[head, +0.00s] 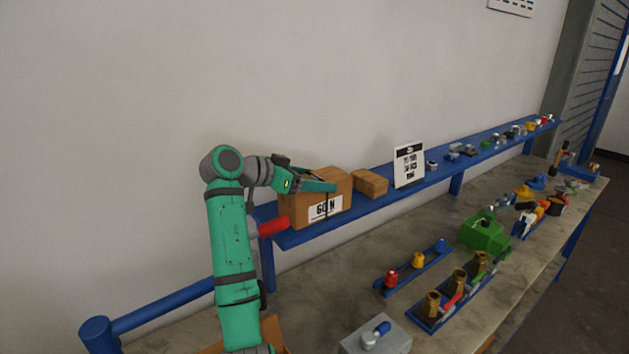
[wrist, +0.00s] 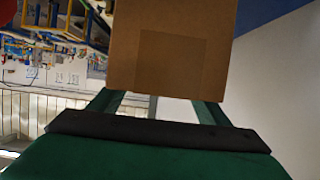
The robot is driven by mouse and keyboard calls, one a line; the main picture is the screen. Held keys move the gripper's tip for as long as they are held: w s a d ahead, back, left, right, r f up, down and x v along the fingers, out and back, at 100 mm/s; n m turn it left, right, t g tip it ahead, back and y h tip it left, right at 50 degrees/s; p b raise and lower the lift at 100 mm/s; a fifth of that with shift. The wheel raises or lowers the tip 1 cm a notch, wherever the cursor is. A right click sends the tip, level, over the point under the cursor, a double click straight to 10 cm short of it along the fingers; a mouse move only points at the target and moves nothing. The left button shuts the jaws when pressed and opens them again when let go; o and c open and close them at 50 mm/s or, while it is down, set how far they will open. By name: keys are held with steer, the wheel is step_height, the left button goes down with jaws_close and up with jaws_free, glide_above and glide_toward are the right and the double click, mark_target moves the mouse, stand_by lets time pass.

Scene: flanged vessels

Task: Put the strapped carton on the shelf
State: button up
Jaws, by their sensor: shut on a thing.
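A brown carton (head: 309,201) with a white label and a thin dark line down its front, perhaps the strap, is at the left end of the blue shelf (head: 400,188). My gripper (head: 322,185) is shut on it, with a green finger along its upper part. I cannot tell whether its base touches the shelf. In the wrist view the carton (wrist: 170,50) fills the upper middle, between the green fingers (wrist: 158,105). Its far side is hidden.
A smaller brown box (head: 370,183) and a white sign (head: 408,166) stand on the shelf just right of the carton. Small parts line the shelf further right. A red cylinder (head: 273,226) is by the shelf's left end. The bench below holds racks and a green block (head: 484,234).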

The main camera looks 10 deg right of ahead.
steer(key=o, duration=1.8)
steer(key=shift+d+f, duration=0.1)
steer(key=shift+o, duration=0.2)
steer(key=shift+w, duration=0.1)
steer(key=v, duration=1.2)
steer(key=shift+r, duration=0.2)
